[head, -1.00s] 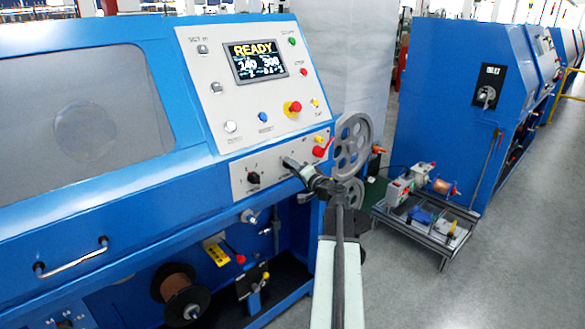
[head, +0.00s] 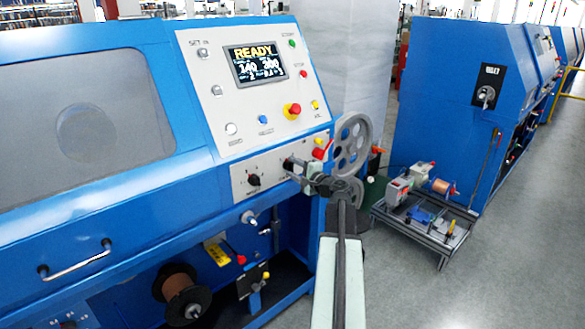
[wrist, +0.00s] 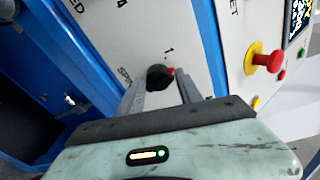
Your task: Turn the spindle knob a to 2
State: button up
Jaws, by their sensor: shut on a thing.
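The spindle knob (wrist: 158,76) is a small black knob on the pale panel. In the wrist view it sits between the two finger ends of my gripper (wrist: 161,84), which is shut on it. A small red mark shows at its right edge. A "1" is printed just above it and part of a "SP..." label to its left. In the head view my gripper (head: 291,165) is at the right part of the lower panel and largely hides this knob. The knob's exact setting cannot be told.
A second black knob (head: 253,180) is to the left on the lower panel (head: 270,168). A red stop button (head: 292,110) and a screen reading READY (head: 258,64) are above. A grey pulley wheel (head: 352,146) stands close at the right. Open floor (head: 500,260) lies further right.

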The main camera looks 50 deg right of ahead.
jog(key=shift+f+m+y+p, duration=0.1)
jog(key=shift+m+y+p, duration=0.2)
jog(key=shift+m, duration=1.65)
jog(key=shift+f+m+y+p, duration=0.15)
jog(key=shift+m+y, duration=0.25)
jog(key=shift+m, duration=1.55)
jog(key=o, duration=1.2)
jog(key=shift+w, duration=0.1)
jog(key=shift+d+r, duration=0.1)
